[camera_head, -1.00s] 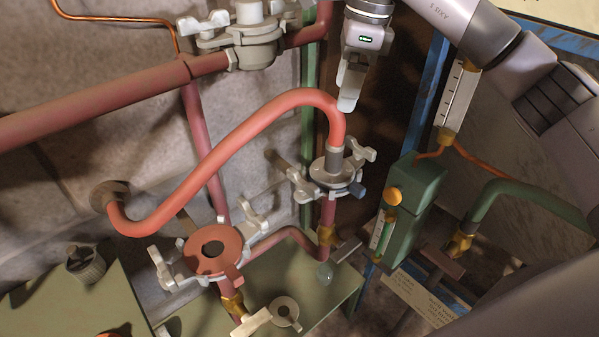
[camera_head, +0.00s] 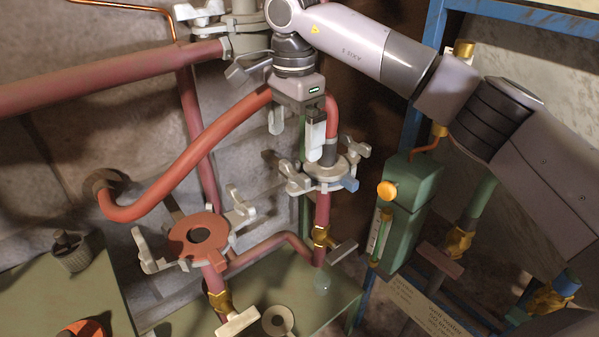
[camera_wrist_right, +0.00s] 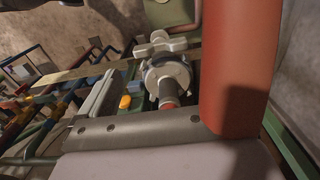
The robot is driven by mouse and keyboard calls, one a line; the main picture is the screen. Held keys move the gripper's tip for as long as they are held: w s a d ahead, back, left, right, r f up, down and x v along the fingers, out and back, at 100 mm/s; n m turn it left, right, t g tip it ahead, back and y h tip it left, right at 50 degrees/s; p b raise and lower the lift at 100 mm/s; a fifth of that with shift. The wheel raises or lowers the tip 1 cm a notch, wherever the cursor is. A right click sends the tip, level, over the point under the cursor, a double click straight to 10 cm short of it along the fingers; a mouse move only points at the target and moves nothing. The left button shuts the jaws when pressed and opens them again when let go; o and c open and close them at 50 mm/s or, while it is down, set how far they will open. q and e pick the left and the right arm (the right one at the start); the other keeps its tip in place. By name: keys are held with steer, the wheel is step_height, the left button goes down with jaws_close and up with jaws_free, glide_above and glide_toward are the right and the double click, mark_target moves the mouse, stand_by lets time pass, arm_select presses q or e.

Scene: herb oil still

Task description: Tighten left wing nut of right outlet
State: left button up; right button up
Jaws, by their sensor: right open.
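The right outlet (camera_head: 323,172) is a grey clamped flange under the end of the red hose (camera_head: 215,142). Its left wing nut (camera_head: 297,184) is pale grey and sticks out at the left side; another wing nut (camera_head: 357,150) is at the right. My right gripper (camera_head: 296,132) is open and points down, above and slightly left of the flange, in front of the hose. In the right wrist view the flange (camera_wrist_right: 168,76) shows with a pale wing nut (camera_wrist_right: 160,43) beyond it; which one, I cannot tell. No wing nut is between the fingers. My left gripper is out of view.
The red hose (camera_wrist_right: 238,70) fills much of the right wrist view, close to the gripper. An open red-brown flange (camera_head: 198,237) with swung-out wing nuts stands lower left. A green box (camera_head: 410,205) with an orange knob (camera_head: 387,191) is right of the outlet.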

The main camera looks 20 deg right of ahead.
mark_target(294, 168)
steer(key=shift+f, duration=3.5)
steer(key=c, duration=0.8)
